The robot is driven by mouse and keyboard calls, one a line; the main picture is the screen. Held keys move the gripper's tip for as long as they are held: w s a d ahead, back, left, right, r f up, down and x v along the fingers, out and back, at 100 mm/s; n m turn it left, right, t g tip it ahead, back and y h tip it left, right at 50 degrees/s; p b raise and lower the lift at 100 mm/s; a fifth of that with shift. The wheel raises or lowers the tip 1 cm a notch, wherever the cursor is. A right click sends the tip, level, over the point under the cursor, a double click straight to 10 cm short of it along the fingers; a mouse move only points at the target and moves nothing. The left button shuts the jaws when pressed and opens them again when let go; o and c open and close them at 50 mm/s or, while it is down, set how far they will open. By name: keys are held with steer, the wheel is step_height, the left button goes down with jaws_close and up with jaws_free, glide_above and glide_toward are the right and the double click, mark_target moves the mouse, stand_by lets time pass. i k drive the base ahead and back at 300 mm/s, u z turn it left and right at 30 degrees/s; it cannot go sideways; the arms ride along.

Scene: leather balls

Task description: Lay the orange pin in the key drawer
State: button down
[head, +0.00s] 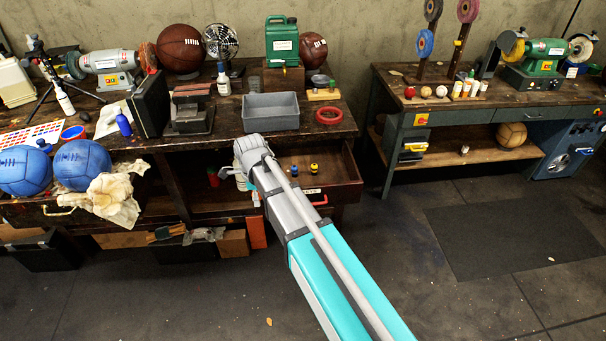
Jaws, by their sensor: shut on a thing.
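The open drawer (337,192) juts from the right end of the left bench, with a small label and a red handle on its front. Two small pins or figures stand inside it: one yellow and blue (294,171), one yellow and dark (314,169). My gripper (245,185) is small and partly hidden behind my arm, at the left side of the drawer. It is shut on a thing. A small orange-red bit (255,199) shows just below it, which looks like the orange pin; most of it is hidden.
Blue balls (82,165) and a crumpled cloth (113,199) lie at the left. A second bench (480,100) stands at the right. The floor between is clear.

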mark_target(331, 179)
steer(key=z, duration=0.5)
steer(key=i, duration=1)
steer(key=u, duration=0.05)
